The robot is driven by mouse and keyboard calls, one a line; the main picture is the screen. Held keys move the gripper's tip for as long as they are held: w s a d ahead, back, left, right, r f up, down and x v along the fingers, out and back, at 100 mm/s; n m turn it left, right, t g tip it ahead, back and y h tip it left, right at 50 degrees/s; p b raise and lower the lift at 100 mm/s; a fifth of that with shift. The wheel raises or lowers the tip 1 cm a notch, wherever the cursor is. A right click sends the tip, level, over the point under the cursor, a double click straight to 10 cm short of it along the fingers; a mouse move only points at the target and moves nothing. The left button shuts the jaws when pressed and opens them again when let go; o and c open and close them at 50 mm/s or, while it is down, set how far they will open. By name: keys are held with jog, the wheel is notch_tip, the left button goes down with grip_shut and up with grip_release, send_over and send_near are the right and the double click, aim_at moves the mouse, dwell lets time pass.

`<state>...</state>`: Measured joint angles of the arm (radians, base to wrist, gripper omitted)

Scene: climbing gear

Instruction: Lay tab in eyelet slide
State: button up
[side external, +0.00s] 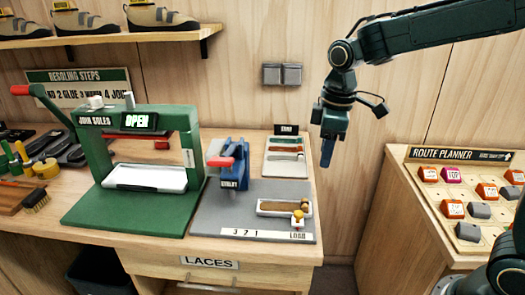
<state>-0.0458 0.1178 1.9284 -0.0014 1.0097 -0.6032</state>
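My gripper (327,160) hangs pointing down in the air, right of the workbench's back right corner. Its dark blue fingers look close together, but from this side I cannot tell whether they are open or shut, and I see no tab between them. A blue press with a red handle (224,165) stands on a grey base (222,205). On that base is a pale-rimmed slide (262,212) with a yellow knob (298,215) and a brown strip (283,206) in it. I cannot tell whether the strip is a loose tab. Coloured strips (286,149) lie in a white tray (284,169) behind.
A green sole press (95,150) marked OPEN stands left on the bench. A route planner board (463,205) with several blocks is on the right, across a gap.

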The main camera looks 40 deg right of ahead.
jog(key=s+d+r+m+t, duration=0.1)
jog(key=s+r+m+t, duration=0.1)
jog(key=s, duration=0.8)
jog(key=s+r+m+t, duration=0.2)
jog(key=s+m, duration=0.3)
jog(key=s, duration=0.5)
jog(key=shift+d+t, duration=0.3)
jog(key=shift+d, duration=0.1)
